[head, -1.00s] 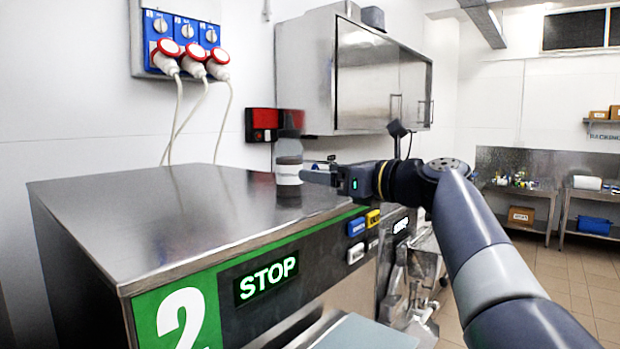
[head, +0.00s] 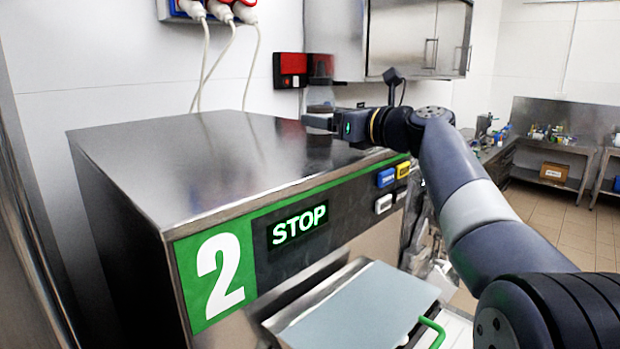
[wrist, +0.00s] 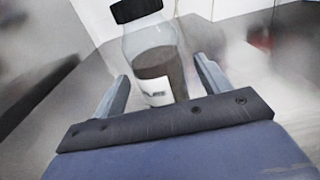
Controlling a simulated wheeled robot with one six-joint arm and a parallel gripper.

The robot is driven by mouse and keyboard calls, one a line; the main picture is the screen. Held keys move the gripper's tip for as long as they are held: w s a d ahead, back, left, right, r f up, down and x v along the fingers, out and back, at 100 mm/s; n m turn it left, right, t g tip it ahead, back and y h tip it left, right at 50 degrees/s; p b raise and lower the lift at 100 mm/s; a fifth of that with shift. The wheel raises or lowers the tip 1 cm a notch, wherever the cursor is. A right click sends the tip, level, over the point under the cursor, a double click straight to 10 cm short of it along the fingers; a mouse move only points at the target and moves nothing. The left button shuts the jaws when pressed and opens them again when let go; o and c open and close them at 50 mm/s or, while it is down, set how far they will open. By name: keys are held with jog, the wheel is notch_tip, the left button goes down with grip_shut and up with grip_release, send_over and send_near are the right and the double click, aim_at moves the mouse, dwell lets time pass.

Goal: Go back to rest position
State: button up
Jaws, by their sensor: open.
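My gripper (head: 318,121) is open above the far right part of the steel top of the freezer marked 2 (head: 200,160). In the wrist view, its two fingers (wrist: 160,88) stand apart at either side of a clear bottle. The bottle (wrist: 158,60) has a black cap, dark contents and a white label, and stands upright beyond the fingers. In the head view the bottle (head: 320,98) is faint and partly hidden behind my gripper. I cannot tell whether a finger touches it.
A grey lid (head: 360,305) with a green handle (head: 432,330) sits below. A steel wall cabinet (head: 400,40) hangs behind. The freezer top's left part is clear.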

aim_at(315, 104)
jog(key=p+x, duration=0.1)
jog(key=x, duration=0.2)
jog(key=shift+w+a+r, duration=0.15)
jog(key=shift+w+a, duration=0.1)
jog(key=shift+a, duration=0.05)
jog(key=shift+w+a+r, duration=0.15)
jog(key=shift+w, duration=0.05)
jog(key=shift+s+r, duration=0.15)
jog(key=shift+r, duration=0.9)
jog(key=shift+f, duration=0.1)
